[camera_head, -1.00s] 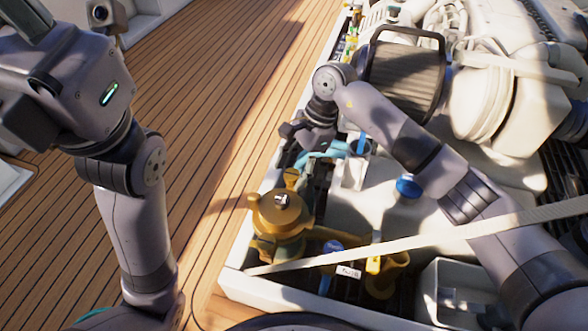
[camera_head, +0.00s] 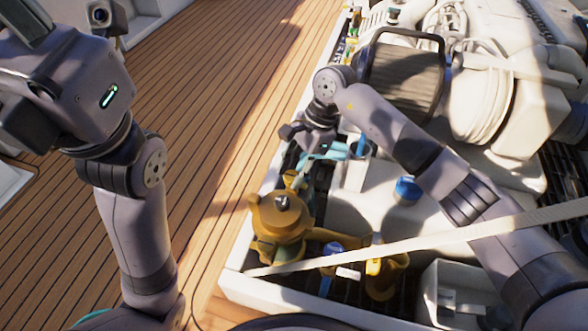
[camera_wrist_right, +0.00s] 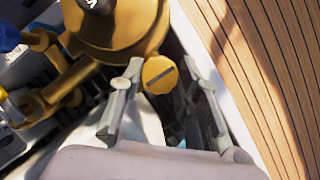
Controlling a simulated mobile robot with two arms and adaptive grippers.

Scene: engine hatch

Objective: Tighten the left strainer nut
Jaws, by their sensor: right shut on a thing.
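The brass strainer (camera_head: 280,228) stands at the near left corner of the engine bay, with a dark nut (camera_head: 282,203) on its top. Its large brass body (camera_wrist_right: 118,30) fills the upper left of the right wrist view, with a round slotted brass cap (camera_wrist_right: 159,75) at its edge. My right gripper (camera_head: 308,155) is just behind the strainer, apart from the top nut. In the right wrist view its two grey fingers (camera_wrist_right: 164,88) are on either side of the slotted cap; their exact contact is hard to see. My left gripper is out of view.
A pale strap (camera_head: 430,240) crosses low over the bay. A blue-topped valve (camera_head: 332,252), a brass fitting (camera_head: 385,275) and a blue cap (camera_head: 407,188) are to the right of the strainer. The wooden deck (camera_head: 215,130) on the left is clear.

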